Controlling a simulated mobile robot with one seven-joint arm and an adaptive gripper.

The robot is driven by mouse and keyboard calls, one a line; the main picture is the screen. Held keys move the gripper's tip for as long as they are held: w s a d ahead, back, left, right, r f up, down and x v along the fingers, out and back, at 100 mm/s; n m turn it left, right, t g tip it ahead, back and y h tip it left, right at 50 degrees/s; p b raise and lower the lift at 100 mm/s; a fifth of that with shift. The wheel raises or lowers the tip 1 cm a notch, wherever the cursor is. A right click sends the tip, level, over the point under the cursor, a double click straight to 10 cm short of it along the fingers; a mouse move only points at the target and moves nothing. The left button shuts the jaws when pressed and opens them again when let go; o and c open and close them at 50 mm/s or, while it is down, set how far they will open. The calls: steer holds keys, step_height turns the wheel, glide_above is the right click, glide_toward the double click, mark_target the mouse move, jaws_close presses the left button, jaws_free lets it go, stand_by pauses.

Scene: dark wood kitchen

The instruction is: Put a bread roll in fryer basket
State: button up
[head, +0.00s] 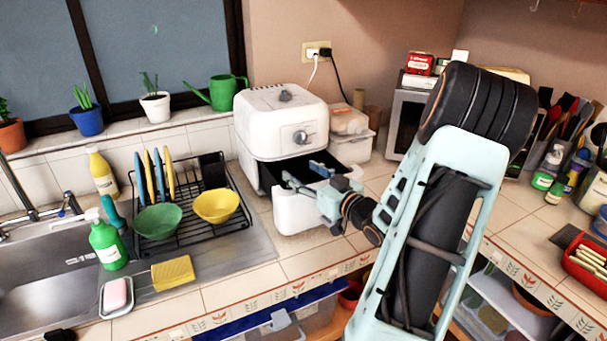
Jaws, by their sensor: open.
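A white air fryer (280,115) stands on the tiled counter by the wall. Its fryer basket (300,212) is pulled out toward the front, with the dark inside partly showing. My gripper (303,174) is over the basket opening, with its fingers apart, pointing toward the fryer body. I see no bread roll between the fingers. My gripper and the basket front hide much of the basket's inside, so I cannot tell whether a roll lies there. A clear container (356,145) right of the fryer holds tan items that may be bread rolls.
A black dish rack (190,225) with a green bowl (158,221) and a yellow bowl (216,206) stands left of the fryer. The sink (50,270) is farther left. A microwave (403,120) stands behind my arm. The counter front (330,258) before the basket is clear.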

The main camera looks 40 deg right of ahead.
steer(key=s+r, duration=0.1)
steer(key=s, duration=1.1)
steer(key=shift+a+b, duration=0.35)
steer(key=shift+b, duration=0.1)
